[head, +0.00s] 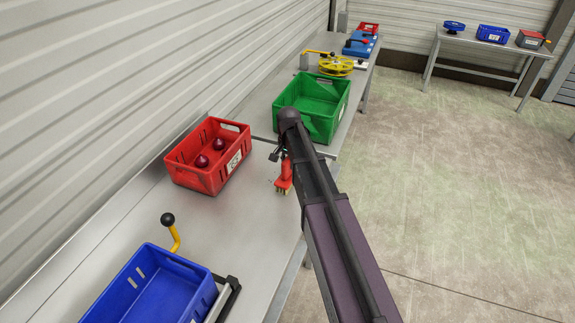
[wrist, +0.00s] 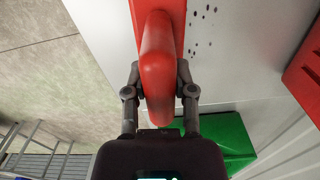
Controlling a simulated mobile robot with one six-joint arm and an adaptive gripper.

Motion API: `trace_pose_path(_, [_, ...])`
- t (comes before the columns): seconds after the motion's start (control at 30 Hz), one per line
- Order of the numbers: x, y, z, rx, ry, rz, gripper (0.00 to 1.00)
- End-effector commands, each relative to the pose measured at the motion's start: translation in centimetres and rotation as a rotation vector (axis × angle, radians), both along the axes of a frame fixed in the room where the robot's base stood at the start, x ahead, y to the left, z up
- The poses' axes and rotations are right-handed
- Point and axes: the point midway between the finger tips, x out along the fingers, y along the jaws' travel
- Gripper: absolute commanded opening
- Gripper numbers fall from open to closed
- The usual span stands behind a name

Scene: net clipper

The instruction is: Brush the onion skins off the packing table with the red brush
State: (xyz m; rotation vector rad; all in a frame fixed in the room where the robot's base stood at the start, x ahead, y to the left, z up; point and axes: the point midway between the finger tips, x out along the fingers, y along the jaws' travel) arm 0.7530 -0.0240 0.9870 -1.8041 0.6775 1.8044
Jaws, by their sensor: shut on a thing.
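My gripper (wrist: 157,78) is shut on the handle of the red brush (wrist: 157,40), with one finger on each side of it. In the head view the brush (head: 284,177) is upright with its pale bristles down, at or just above the packing table (head: 232,215), near its right edge. I cannot tell whether the bristles touch. My gripper (head: 277,154) is partly hidden by my arm there. Small dark flecks, likely onion skins (wrist: 205,32), lie on the table beside the brush in the wrist view.
A red crate (head: 208,182) with two red onions stands left of the brush. A green crate (head: 322,90) stands behind, and a blue crate (head: 165,290) in front, near a yellow lever (head: 174,237). Open floor (head: 440,170) lies to the right.

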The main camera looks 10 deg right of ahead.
Motion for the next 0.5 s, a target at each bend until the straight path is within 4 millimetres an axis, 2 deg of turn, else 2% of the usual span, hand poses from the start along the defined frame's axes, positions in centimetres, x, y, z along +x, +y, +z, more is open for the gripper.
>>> trace_pose_path(0.3, [0.06,-0.02,-0.01,0.000,0.000,0.000,0.00])
trace_pose_path(0.5, [0.81,-0.47,-0.10,0.000,0.000,0.000,0.00])
